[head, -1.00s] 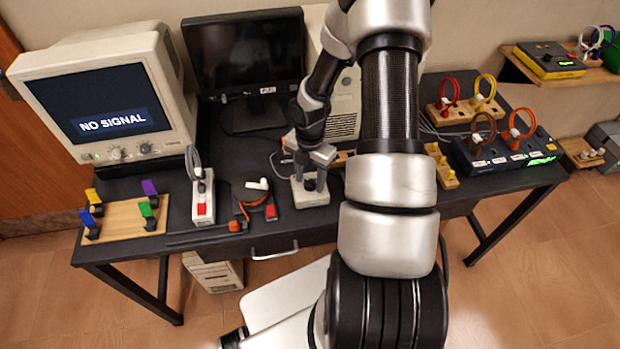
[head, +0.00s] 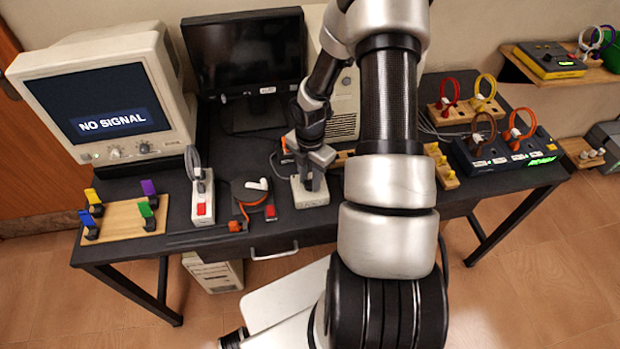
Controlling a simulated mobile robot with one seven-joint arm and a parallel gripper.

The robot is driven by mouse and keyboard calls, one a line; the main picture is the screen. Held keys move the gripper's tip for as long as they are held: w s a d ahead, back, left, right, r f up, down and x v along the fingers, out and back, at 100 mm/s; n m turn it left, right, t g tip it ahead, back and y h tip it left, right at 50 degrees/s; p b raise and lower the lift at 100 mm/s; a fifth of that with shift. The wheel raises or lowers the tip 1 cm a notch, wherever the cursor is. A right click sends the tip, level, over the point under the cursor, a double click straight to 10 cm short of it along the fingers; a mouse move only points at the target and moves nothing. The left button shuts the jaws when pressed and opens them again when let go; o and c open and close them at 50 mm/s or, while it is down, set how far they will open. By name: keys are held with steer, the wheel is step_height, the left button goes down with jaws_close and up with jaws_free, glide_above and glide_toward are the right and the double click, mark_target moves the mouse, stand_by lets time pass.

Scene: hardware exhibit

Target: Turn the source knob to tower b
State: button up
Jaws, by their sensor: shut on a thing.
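A small white switch box (head: 312,200) sits on the dark desk, right of centre. In the head view my gripper (head: 312,184) points down onto the top of this box. Its fingers are shut on the black knob there, which I take to be the source knob. The fingers hide the knob, so I cannot see which way it points. Any labels on the box, such as tower b, are too small or hidden to read. The CRT monitor (head: 105,95) at the left shows "NO SIGNAL".
A dark flat monitor (head: 245,60) and a beige tower (head: 345,105) stand behind the box. A white power strip (head: 201,200) and a cable tool (head: 254,200) lie to the left. My arm hides the desk's middle right.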

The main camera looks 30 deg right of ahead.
mark_target(310, 181)
steer(key=m+b, duration=0.1)
steer(key=m, duration=0.3)
steer(key=m+b, duration=0.1)
steer(key=m, duration=0.3)
steer(key=shift+m, duration=0.4)
steer(key=m+b, duration=0.1)
steer(key=m, duration=0.2)
steer(key=shift+m+b, duration=0.3)
steer(key=shift+b, duration=0.1)
steer(key=shift+m+b, duration=0.7)
steer(key=shift+m, duration=1.3)
steer(key=o, duration=1.1)
steer(key=shift+c, duration=0.2)
step_height(310, 181, up, 18)
steer(key=shift+f+p, duration=0.25)
steer(key=shift+p, duration=0.2)
